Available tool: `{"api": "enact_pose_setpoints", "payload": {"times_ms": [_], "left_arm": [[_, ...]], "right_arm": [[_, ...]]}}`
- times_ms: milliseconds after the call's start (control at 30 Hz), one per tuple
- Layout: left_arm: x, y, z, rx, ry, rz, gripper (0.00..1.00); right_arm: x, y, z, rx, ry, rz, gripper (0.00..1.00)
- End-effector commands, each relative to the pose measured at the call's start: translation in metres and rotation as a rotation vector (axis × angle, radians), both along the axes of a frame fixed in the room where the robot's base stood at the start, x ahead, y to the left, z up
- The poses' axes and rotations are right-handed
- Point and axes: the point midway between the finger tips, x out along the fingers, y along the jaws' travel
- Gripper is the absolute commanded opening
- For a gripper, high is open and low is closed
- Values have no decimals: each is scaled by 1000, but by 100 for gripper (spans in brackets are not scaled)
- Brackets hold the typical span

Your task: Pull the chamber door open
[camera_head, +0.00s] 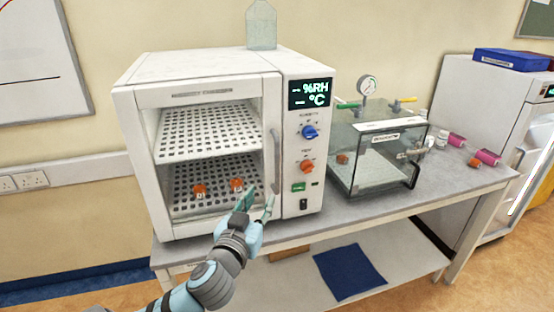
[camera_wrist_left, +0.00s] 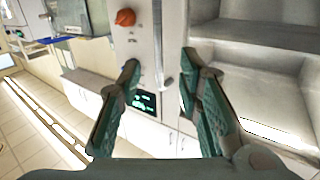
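The white chamber (camera_head: 190,70) stands on the bench. Its framed front door (camera_head: 128,150) looks shut, with shelves showing behind the pane. The vertical grey door handle (camera_head: 276,155) is on the door's right side, beside the control panel. My left gripper (camera_head: 257,196) is open in front of the door's lower right part, near the handle's lower end. In the left wrist view, the handle (camera_wrist_left: 159,45) appears between the two spread fingers, beyond their tips. I cannot tell whether either finger touches it. My right gripper is not in view.
The panel has a blue knob (camera_head: 309,132) and an orange knob (camera_head: 307,167). Orange-capped vials stand inside the chamber. A clear bottle (camera_head: 261,25) stands on top. A glass box with a gauge (camera_head: 367,85) sits to the right on the bench (camera_head: 335,212).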

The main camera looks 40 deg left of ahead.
Motion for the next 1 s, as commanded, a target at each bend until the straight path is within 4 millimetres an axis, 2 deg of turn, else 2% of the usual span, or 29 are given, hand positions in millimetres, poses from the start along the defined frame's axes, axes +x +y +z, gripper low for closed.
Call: {"api": "enact_pose_setpoints", "payload": {"times_ms": [33,167,500,600,767,1000], "left_arm": [[-1,-2,13,-5,-27,-5,32],[13,2,17,-10,-42,-4,32],[101,36,17,-13,-40,-6,32],[118,43,16,-13,-38,-6,32],[130,47,15,-11,-38,-8,32],[131,48,15,-11,-38,-9,32]], "right_arm": [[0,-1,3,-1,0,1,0],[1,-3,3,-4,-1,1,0],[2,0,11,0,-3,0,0],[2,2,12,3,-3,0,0],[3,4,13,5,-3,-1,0],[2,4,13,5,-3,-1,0]]}}
